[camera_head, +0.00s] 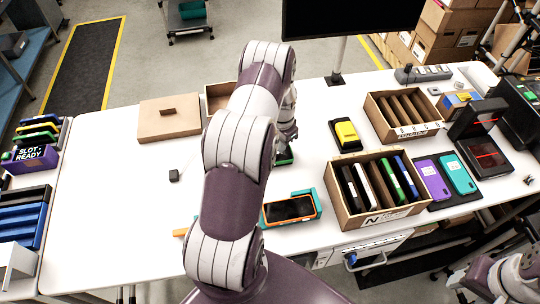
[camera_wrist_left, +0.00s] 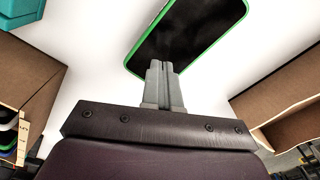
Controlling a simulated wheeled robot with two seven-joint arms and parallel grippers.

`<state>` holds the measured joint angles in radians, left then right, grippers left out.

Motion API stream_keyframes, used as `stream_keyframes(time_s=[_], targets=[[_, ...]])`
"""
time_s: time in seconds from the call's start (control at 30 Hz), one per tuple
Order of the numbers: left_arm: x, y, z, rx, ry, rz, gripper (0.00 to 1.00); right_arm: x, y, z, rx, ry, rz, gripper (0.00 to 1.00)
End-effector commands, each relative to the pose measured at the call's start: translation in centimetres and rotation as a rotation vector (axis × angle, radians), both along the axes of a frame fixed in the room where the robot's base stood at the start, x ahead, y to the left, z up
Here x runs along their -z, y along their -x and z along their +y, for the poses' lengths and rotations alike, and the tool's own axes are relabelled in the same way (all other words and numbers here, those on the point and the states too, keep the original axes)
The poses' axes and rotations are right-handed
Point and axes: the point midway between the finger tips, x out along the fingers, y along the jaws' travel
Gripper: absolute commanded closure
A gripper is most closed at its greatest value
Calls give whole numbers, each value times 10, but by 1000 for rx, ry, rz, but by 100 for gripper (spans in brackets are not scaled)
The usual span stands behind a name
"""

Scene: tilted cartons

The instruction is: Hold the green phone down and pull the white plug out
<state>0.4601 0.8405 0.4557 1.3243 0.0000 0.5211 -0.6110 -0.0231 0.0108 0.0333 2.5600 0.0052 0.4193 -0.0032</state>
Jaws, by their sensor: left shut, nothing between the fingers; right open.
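The green phone (camera_wrist_left: 192,38) lies face up on the white table, with a black screen and bright green edge, cut off at the top of the left wrist view. In the head view only a green bit of it (camera_head: 285,158) shows behind my left arm. My left gripper (camera_wrist_left: 162,68) is shut and empty. Its fingertips overlap the phone's near edge in the wrist view; I cannot tell whether they touch it. In the head view my arm mostly hides this gripper. I cannot make out the white plug. My right arm shows at the lower right, but its gripper does not show clearly.
An orange-and-teal cased phone (camera_head: 290,209) lies near the front edge. A wooden crate of phones (camera_head: 349,223) and an empty-slotted crate (camera_head: 372,120) stand to the right, with a yellow item (camera_head: 346,133) between. A dark cube (camera_head: 174,175) sits left, with bare table around it.

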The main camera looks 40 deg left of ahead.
Motion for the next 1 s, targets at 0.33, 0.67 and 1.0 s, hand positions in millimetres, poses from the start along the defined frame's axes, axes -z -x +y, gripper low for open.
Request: stream_keyframes(time_s=[0.33, 0.67, 1.0], targets=[[0, 0, 0, 0, 0, 0, 100, 0, 0, 0, 0, 0, 0, 46], [-22, 0, 0, 0, -1, -1, 100, -16, 0, 0, 0, 0, 0, 46], [-68, 0, 0, 0, 0, 0, 100, -48, 0, 0, 0, 0, 0, 46]])
